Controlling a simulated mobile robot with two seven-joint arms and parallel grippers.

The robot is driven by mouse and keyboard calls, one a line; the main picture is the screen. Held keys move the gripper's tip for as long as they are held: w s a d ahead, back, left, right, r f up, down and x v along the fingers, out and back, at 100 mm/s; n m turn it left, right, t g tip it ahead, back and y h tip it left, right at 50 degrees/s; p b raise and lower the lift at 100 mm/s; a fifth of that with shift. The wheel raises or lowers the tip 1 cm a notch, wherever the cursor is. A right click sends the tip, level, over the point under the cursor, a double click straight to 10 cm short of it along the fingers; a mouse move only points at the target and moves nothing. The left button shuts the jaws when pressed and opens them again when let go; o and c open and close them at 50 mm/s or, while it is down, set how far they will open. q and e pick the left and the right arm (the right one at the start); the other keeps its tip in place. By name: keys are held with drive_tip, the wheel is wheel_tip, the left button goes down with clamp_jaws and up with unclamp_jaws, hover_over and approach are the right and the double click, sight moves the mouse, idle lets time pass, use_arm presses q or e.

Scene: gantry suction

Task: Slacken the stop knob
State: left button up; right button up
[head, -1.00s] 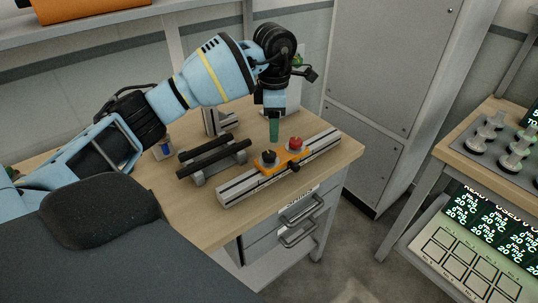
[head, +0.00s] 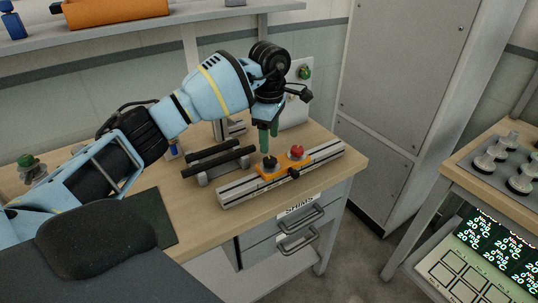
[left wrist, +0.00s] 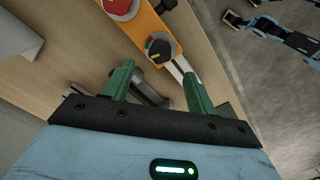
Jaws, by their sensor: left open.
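An orange block (head: 284,168) sits on a pale slotted rail (head: 240,190) on the wooden bench. It carries a black round knob (head: 270,161) on top at the left, a red knob (head: 297,152) to its right, and a small black knob (head: 293,173) on its front side. My left gripper (head: 268,146) points down just above the left black knob, green fingers open and empty. In the left wrist view the black knob (left wrist: 160,50) has a yellow line and shows beyond and between the fingertips (left wrist: 157,72). I cannot tell whether they touch it. My right gripper is not in view.
Two dark bars on a stand (head: 220,161) lie left of the rail. A grey upright bracket (head: 229,129) and a panel with a green button (head: 304,73) stand behind. A drawer marked SHIMS (head: 301,221) is below. A tall grey cabinet (head: 400,80) stands right.

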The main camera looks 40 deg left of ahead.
sight(269, 159)
use_arm(q)
wheel_tip(269, 159, down, 6)
drive_tip(key=shift+f, duration=0.25)
drive_tip(key=shift+c, duration=0.3)
drive_tip(key=c, duration=0.9)
